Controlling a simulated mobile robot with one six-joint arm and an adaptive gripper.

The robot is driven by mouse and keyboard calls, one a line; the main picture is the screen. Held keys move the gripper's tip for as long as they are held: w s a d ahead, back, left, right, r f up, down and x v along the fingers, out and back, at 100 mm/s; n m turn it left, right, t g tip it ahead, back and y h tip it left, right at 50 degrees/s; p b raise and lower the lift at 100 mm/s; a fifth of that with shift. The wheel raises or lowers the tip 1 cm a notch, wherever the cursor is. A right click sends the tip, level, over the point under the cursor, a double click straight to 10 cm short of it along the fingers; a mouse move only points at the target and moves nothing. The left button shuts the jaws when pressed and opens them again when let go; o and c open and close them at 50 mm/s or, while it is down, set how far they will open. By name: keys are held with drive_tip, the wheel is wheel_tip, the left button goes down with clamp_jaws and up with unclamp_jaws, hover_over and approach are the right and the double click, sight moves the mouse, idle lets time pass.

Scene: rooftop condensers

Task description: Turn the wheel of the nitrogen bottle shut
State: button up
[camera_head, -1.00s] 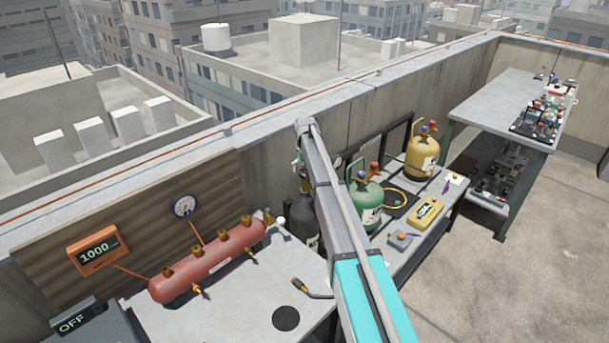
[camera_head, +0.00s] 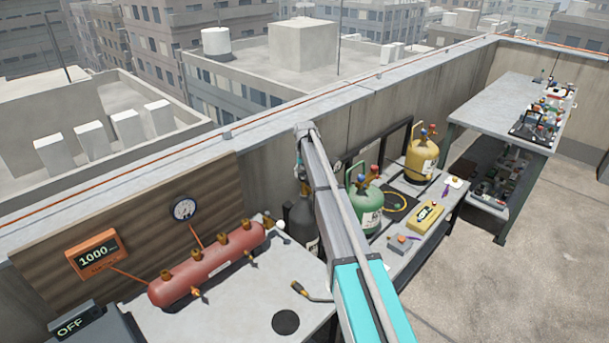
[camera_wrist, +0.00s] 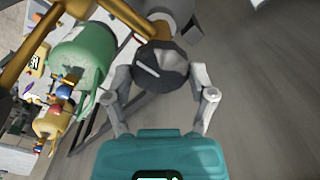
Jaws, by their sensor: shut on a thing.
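The nitrogen bottle (camera_head: 303,222) is a dark grey cylinder standing by the wall, partly hidden behind my arm in the head view. In the wrist view its dark round wheel (camera_wrist: 163,62), with a pale line across its face, sits at the end of a brass valve (camera_wrist: 147,28). The grey body of the bottle (camera_wrist: 170,8) shows at the top edge. My gripper (camera_wrist: 163,78) has one finger on each side of the wheel and is shut on it. In the head view my arm hides the fingers and the wheel.
A green bottle (camera_head: 365,208) stands close to the right of my arm, with a yellow bottle (camera_head: 421,158) beyond. A red tank (camera_head: 205,265) with brass fittings lies on the near table (camera_head: 250,318). The parapet wall (camera_head: 262,180) runs behind.

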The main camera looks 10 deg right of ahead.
drive_tip(key=shift+m, duration=0.5)
drive_tip(key=m, duration=0.3)
drive_tip(key=shift+s+m, duration=0.1)
drive_tip(key=shift+m, duration=0.3)
drive_tip(key=m, duration=1.3)
drive_tip(key=shift+m, duration=0.3)
drive_tip(key=m, duration=1.2)
drive_tip(key=shift+m, duration=0.4)
